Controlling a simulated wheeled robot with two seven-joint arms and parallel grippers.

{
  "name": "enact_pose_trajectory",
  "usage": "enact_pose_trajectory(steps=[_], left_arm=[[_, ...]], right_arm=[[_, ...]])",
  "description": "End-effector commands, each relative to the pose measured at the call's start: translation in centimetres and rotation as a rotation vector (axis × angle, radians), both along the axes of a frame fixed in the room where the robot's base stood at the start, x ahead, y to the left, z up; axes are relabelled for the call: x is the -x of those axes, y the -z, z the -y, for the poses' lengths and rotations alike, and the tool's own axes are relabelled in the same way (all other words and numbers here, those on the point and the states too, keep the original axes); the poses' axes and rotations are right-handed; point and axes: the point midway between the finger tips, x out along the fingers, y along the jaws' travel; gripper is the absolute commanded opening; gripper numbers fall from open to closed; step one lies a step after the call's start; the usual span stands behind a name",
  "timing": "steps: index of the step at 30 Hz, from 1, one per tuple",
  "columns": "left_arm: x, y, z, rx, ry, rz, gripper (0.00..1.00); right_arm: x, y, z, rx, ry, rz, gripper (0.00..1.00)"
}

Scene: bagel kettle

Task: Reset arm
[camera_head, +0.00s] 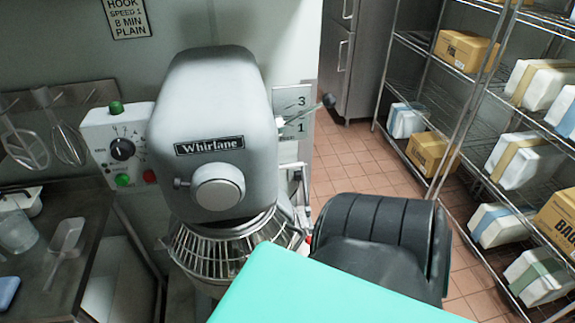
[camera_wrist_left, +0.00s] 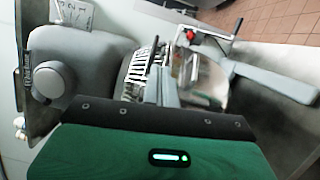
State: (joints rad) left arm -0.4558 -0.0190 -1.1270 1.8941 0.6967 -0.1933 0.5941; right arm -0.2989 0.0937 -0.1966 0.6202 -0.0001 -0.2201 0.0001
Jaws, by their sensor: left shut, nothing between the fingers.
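My left gripper (camera_wrist_left: 160,72) shows in the left wrist view with its grey fingers together and nothing between them. It points toward the mixer's bowl area; I cannot tell how far apart they are. The grey Whirlane mixer (camera_head: 215,115) stands at the centre left of the head view, and its head (camera_wrist_left: 75,80) shows sideways at the left of the wrist view. A wire bowl guard (camera_head: 215,250) is under the mixer head and also appears in the wrist view (camera_wrist_left: 135,75). In the head view my left gripper is hidden. My right gripper is in neither view.
A control box (camera_head: 120,145) with a black dial and coloured buttons sits left of the mixer. A dark counter (camera_head: 65,265) at left holds clear containers. Wire shelves (camera_head: 478,165) with boxes and bags stand at right. Tiled floor (camera_head: 355,155) is clear between mixer and shelves.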

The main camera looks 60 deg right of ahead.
Motion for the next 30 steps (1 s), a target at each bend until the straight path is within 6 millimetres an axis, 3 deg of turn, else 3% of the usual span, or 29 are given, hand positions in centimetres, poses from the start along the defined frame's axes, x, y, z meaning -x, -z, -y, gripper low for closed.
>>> enact_pose_trajectory(steps=[11, 14, 17, 20, 23, 27, 30], left_arm=[[0.5, -0.1, -0.3, -0.001, -0.001, 0.003, 0.0], [-0.3, 0.4, -1.0, -0.035, -0.002, 0.029, 0.0], [-2.6, 1.7, -3.2, -0.136, 0.0, 0.103, 0.0], [-5.9, 3.9, -7.1, -0.31, 0.009, 0.206, 0.0], [-9.1, 6.5, -12.6, -0.531, 0.027, 0.299, 0.0], [-12.6, 9.6, -22.0, -0.859, 0.068, 0.371, 0.0], [-13.8, 11.0, -28.9, -1.08, 0.108, 0.376, 0.0]], right_arm=[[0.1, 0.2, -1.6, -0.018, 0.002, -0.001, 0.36], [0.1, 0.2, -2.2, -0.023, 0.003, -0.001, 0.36], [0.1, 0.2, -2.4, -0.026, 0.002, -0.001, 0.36], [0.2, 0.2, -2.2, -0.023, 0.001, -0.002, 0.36], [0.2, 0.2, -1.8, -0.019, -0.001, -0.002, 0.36], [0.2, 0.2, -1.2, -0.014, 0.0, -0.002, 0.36], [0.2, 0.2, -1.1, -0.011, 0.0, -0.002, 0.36]])
